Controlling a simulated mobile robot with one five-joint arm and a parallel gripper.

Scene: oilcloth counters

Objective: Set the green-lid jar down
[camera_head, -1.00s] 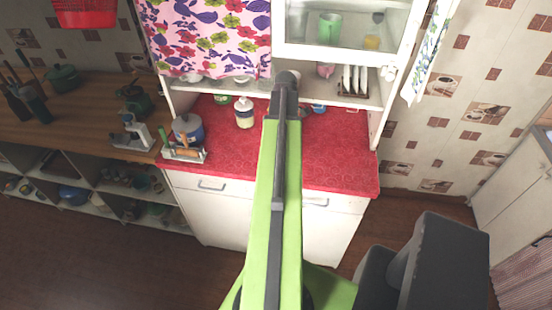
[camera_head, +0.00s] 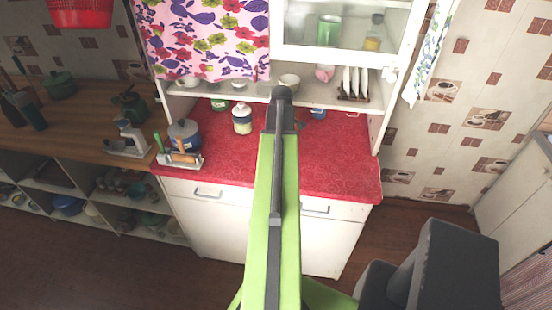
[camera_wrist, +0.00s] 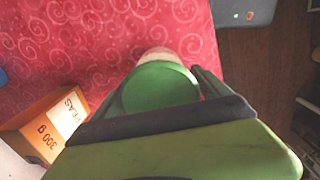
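The green-lid jar (camera_wrist: 158,88) shows in the wrist view with its round green lid facing the camera and a pale body beyond it. My gripper (camera_wrist: 162,97) has a dark finger on each side of the jar and looks shut on it. The jar is over the red counter cloth (camera_wrist: 110,35); I cannot tell whether its base touches the cloth. In the head view my arm hides the jar and the fingers. The red counter (camera_head: 335,160) lies below and around the arm's far end.
An orange peas box (camera_wrist: 50,125) is left of the jar in the wrist view. A pale-lidded jar (camera_head: 242,120), a grey pot (camera_head: 184,134) and a rack with a rolling pin (camera_head: 180,157) stand left of my arm. The counter right of my arm is mostly clear.

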